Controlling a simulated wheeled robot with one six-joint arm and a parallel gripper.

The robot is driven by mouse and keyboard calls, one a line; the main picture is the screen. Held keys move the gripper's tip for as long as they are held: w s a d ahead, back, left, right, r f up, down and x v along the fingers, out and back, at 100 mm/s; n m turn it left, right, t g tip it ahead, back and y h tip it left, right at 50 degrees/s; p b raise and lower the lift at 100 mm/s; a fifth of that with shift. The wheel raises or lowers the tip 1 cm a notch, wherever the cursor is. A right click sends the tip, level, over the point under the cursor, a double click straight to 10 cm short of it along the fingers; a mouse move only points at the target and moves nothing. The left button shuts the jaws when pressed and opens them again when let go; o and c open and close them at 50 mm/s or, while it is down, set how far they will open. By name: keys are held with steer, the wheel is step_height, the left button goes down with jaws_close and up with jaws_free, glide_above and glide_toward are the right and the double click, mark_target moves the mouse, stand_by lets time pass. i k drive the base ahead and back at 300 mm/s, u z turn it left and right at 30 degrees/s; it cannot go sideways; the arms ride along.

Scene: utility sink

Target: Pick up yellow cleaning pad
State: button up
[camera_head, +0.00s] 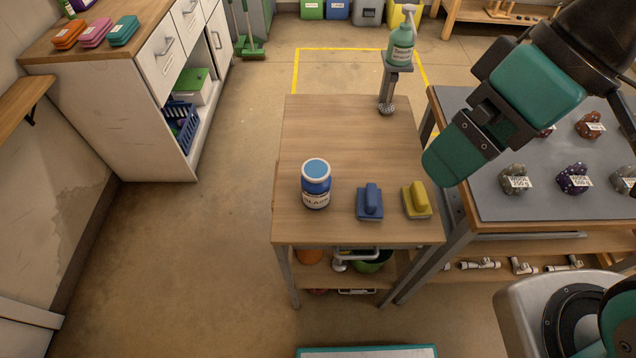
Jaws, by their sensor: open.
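The yellow cleaning pad (416,198) lies near the front right corner of the small wooden table (305,135). It has a raised yellow grip on top and a greyish underside. My gripper (447,160) hangs above and to the right of the pad, over the gap between the two tables, apart from the pad. Its jaws are open and I see nothing held in them. From this angle the fingers overlap each other, so the space between them is hidden.
A blue cleaning pad (370,203) sits just left of the yellow one. A blue jar (316,184) stands further left. The grey-topped table (480,205) on the right holds several stones. The table's left back is clear.

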mark_target(416, 204)
steer(key=k, duration=1.3)
steer(key=u, duration=0.75)
steer(key=i, duration=1.35)
steer(key=z, duration=0.85)
